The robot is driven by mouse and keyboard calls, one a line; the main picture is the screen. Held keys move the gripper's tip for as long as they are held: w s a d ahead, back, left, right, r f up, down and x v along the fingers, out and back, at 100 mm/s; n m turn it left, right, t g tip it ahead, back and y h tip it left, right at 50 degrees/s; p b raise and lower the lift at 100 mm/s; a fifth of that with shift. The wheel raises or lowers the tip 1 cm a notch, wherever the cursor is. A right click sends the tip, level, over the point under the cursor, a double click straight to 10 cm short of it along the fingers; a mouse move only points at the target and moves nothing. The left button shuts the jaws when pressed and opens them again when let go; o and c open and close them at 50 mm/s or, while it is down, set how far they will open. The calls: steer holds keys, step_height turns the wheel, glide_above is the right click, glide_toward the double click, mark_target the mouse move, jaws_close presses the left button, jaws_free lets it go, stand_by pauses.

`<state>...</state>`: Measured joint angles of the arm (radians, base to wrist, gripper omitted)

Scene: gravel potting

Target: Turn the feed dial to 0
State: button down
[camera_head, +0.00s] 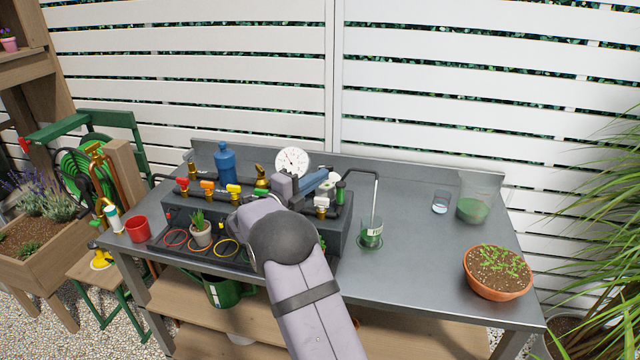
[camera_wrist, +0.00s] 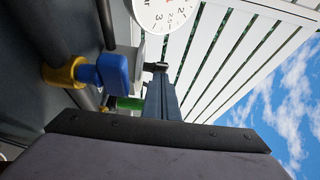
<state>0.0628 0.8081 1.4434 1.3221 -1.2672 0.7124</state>
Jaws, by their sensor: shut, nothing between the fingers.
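I cannot pick out the feed dial for certain; my arm hides part of the manifold. A round white pressure gauge (camera_head: 292,160) with numbers and a needle stands on the manifold, and part of its face shows at the top of the wrist view (camera_wrist: 165,12). My gripper (camera_head: 322,182) is shut and empty, over the right half of the manifold. In the wrist view its closed fingers (camera_wrist: 161,92) point toward a small dark stub under the gauge; I cannot tell whether they touch it. A blue valve handle (camera_wrist: 111,74) on a brass fitting is left of the fingers.
Red (camera_head: 182,183), orange (camera_head: 207,187) and yellow (camera_head: 234,190) valve handles line the manifold's left half, near a blue bottle (camera_head: 225,163). A glass beaker (camera_head: 371,233) stands under the spout. A seedling pot (camera_head: 497,272) sits right; the bench between is clear.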

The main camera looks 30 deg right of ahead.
steer(key=shift+w+a+r+t, duration=0.5)
steer(key=shift+w, duration=0.25)
steer(key=shift+g, duration=0.5)
steer(key=a, duration=0.3)
steer(key=a+b, duration=0.1)
steer(key=a, duration=0.1)
steer(key=s+a+f, duration=0.1)
steer(key=a, duration=0.2)
steer(key=shift+a, duration=0.3)
steer(key=shift+s+a, duration=0.1)
steer(key=shift+a, duration=0.1)
